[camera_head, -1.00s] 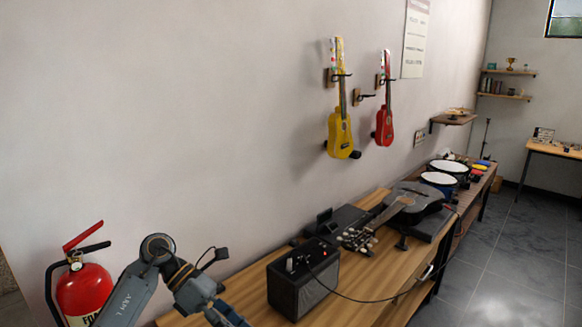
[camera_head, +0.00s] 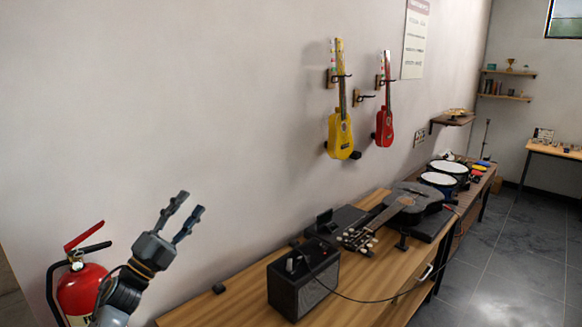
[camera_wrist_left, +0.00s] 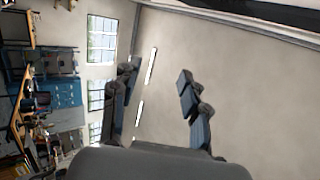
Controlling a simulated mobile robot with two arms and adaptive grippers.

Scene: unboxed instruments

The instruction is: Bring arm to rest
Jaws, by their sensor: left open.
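My left gripper (camera_head: 182,214) is raised at the lower left of the head view, in front of the bare wall. Its two fingers point up and to the right, apart, with nothing between them. In the left wrist view the two fingers (camera_wrist_left: 158,92) also stand apart and empty, with the ceiling and windows beyond them. My right gripper is not in view.
A red fire extinguisher (camera_head: 82,290) stands close beside my left arm. A wooden bench (camera_head: 235,296) holds a black amplifier (camera_head: 303,281), a dark guitar (camera_head: 405,203) and drums (camera_head: 440,181). A yellow ukulele (camera_head: 341,135) and a red one (camera_head: 384,127) hang on the wall.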

